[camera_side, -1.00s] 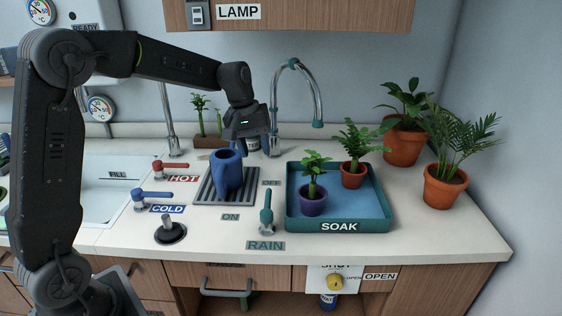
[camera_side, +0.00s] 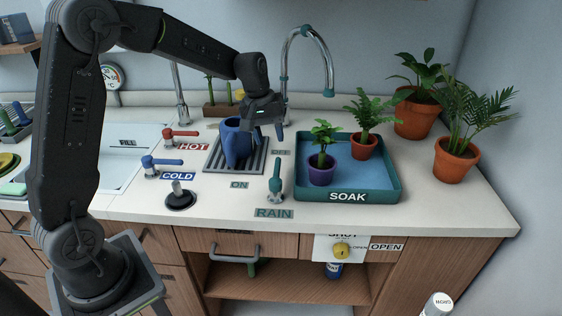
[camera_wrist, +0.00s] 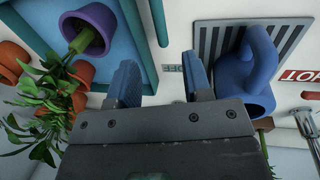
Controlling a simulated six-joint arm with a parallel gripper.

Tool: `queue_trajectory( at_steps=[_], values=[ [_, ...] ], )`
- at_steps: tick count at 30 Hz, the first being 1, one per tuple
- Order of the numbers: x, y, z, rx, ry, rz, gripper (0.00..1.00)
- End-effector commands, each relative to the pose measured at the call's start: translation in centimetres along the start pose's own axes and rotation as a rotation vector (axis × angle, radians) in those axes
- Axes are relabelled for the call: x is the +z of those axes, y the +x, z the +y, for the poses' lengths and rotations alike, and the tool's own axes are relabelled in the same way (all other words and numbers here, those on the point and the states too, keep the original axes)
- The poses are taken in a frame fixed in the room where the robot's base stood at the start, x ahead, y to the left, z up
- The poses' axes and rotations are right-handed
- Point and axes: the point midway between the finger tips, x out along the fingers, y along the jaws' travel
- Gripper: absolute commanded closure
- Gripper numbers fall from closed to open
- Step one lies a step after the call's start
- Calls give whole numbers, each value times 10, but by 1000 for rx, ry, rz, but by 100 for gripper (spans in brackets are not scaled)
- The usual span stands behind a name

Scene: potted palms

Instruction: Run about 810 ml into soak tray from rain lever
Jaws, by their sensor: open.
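The rain lever (camera_side: 275,183) stands at the counter front, above the RAIN label; its teal handle leans back, between the ON and OFF labels. The soak tray (camera_side: 312,195) is teal with a blue floor, right of the lever; whether it holds water I cannot tell. A curved spout (camera_side: 285,62) ends at a teal tip behind the tray; no stream is visible. My gripper (camera_side: 268,137) is open and empty, behind the lever and beside the blue pitcher (camera_side: 237,150). In the wrist view, its fingers (camera_wrist: 160,75) are apart, between tray and pitcher.
The pitcher stands on a slatted drain grate (camera_side: 213,160). A purple pot (camera_side: 321,175) and a terracotta pot (camera_side: 364,150) stand in the tray. Red HOT (camera_side: 181,134) and blue COLD (camera_side: 161,162) levers are to the left. Two larger potted plants stand at right.

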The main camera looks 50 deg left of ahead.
Motion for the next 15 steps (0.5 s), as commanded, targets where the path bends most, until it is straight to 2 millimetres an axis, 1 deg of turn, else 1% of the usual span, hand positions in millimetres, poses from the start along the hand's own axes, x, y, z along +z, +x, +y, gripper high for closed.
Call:
queue_trajectory(
  at_steps=[1,6,9,12,15],
  values=[
    [1,12,0,-2,0,-5,55],
    [0,46,0,-2,0,-4,55],
    [1,62,-1,-2,0,-3,55],
    [0,74,0,-1,0,-3,55],
    [0,81,0,0,0,0,55]
  ],
)
